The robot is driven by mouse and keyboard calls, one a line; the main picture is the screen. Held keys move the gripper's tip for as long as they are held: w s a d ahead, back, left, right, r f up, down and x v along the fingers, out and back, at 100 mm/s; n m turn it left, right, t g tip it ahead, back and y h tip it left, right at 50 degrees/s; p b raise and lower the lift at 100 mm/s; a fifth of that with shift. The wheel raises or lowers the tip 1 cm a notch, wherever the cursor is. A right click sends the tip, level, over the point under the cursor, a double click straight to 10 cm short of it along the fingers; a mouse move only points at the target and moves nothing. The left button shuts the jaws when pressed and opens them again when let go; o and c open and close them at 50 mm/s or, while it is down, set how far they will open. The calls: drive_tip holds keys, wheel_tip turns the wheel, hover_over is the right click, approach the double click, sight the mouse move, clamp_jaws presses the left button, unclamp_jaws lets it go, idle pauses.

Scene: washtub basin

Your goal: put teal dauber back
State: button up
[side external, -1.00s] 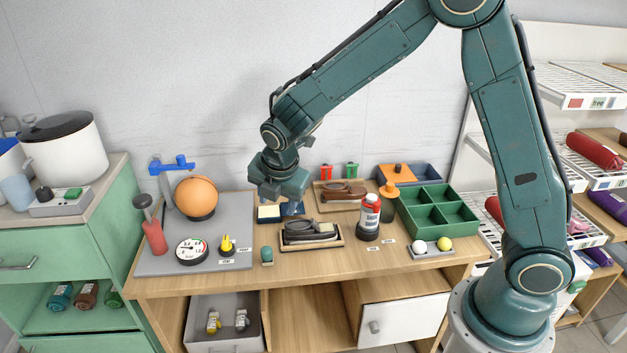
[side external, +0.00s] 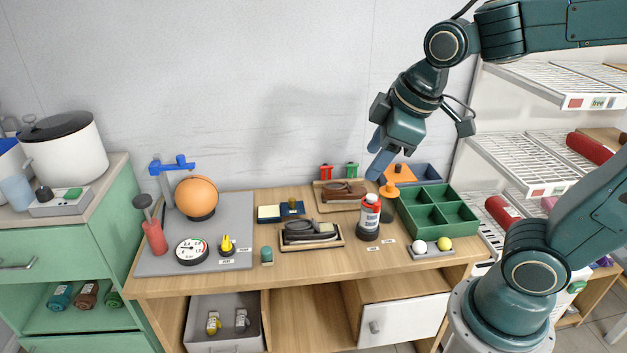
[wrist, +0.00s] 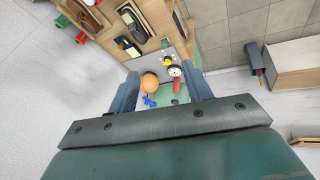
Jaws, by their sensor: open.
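A small teal upright piece (side external: 267,255), which I take for the teal dauber, stands on the front of the wooden bench (side external: 310,262). It is left of the tray (side external: 333,241) with the dark brush-like tool. It is too small to make out in detail. My gripper (side external: 377,158) is above the back right of the bench, tilted, and away from the teal piece. Its jaws are open in the wrist view (wrist: 166,78), with nothing held between them; the grey mat and orange ball show beyond.
A grey mat (side external: 230,208) holds an orange ball (side external: 197,197), a dial and a red-handled tool. A red-and-white bottle (side external: 369,212), an orange-topped dark bottle (side external: 390,205) and a green divided box (side external: 438,209) stand at right. Bare wood lies along the front edge.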

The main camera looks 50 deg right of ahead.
drive_tip(key=s+m, duration=0.6)
drive_tip(key=s, duration=0.2)
drive_tip(key=shift+s+r+t, duration=0.25)
drive_tip(key=shift+s+t, duration=0.15)
drive_tip(key=shift+d, duration=0.1)
